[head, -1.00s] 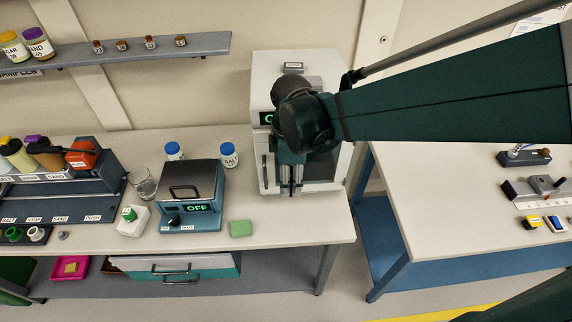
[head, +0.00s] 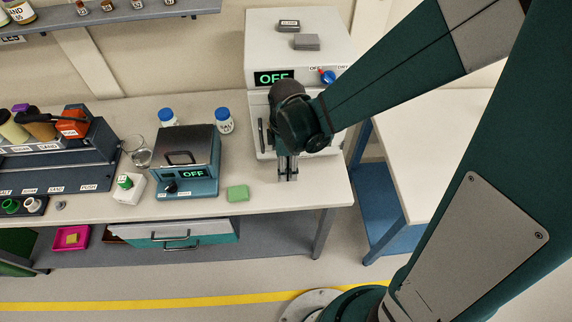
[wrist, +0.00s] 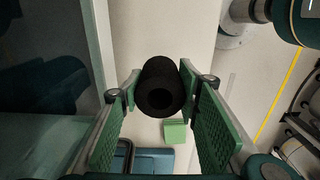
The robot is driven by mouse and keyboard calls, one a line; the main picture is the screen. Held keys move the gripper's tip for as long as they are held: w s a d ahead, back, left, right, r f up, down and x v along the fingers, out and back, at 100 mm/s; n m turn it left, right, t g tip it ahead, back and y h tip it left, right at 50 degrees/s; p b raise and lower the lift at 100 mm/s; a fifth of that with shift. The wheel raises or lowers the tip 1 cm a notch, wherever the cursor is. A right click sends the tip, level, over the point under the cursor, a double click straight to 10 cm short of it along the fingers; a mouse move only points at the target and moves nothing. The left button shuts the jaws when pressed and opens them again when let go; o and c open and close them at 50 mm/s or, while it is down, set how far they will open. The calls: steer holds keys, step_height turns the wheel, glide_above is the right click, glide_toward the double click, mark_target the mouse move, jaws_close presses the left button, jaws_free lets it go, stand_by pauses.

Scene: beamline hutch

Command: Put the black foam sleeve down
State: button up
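The black foam sleeve (wrist: 160,88) shows in the wrist view as a short, thick tube with a round hole in its near end. My gripper (wrist: 160,90) has its green pads on both sides of the sleeve near the fingertips, shut on it. In the head view my gripper (head: 288,178) points down at the right part of the bench (head: 310,197), just in front of the white oven. The sleeve cannot be made out there. I cannot tell how high it is above the bench top.
The white oven (head: 295,40) reading OFF stands behind my gripper. To the left are a green block (head: 238,193), a blue heater (head: 187,165) also reading OFF, and white jars with blue lids (head: 224,121). Bare bench lies around the gripper, with the bench's right edge close by.

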steer(key=shift+f, duration=0.15)
steer(key=shift+f+b, duration=0.3)
steer(key=shift+f, duration=1.5)
steer(key=shift+f, duration=0.15)
steer(key=o, duration=0.7)
steer(key=shift+c, duration=0.2)
steer(key=shift+r, duration=0.25)
steer(key=shift+r+p, duration=0.85)
steer(key=shift+r, duration=5.05)
steer(key=shift+r, duration=0.1)
